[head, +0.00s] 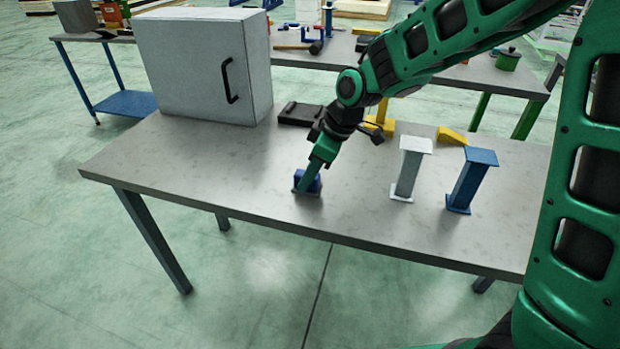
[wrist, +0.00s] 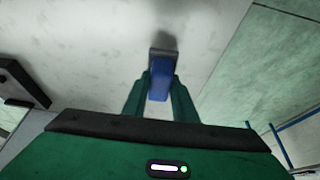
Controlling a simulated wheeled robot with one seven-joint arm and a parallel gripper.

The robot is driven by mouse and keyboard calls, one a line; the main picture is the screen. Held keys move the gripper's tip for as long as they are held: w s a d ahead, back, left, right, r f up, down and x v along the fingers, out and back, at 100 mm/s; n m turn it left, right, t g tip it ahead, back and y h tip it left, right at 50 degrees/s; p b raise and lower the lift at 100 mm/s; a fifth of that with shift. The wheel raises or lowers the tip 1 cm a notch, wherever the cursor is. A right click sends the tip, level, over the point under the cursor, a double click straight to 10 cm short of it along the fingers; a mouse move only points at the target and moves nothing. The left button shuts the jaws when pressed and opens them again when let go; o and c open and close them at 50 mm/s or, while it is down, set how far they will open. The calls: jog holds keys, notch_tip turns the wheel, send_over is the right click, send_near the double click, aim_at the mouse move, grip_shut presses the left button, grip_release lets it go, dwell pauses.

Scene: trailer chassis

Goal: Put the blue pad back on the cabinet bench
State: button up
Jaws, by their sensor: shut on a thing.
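The blue pad (head: 313,183) is a small blue block with a grey part at its lower end, at the front middle of the grey bench (head: 240,193) that bears the white cabinet (head: 195,65). My gripper (head: 306,186) reaches down to it and is shut on it. In the wrist view the blue pad (wrist: 160,82) sits between the two green fingers of my gripper (wrist: 160,92). The pad is at or just above the bench top; I cannot tell whether it touches. The fingers hide part of it.
A white post (head: 410,168) and a blue post (head: 471,180) stand upright on the bench to the right. A black block (head: 299,114) and yellow pieces (head: 452,136) lie behind my gripper. The bench's left front is clear. Another table (head: 400,75) stands behind.

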jog(key=shift+f, duration=0.65)
jog(key=o, duration=1.1)
jog(key=shift+f, duration=0.1)
jog(key=v, duration=1.2)
jog(key=shift+a, duration=0.1)
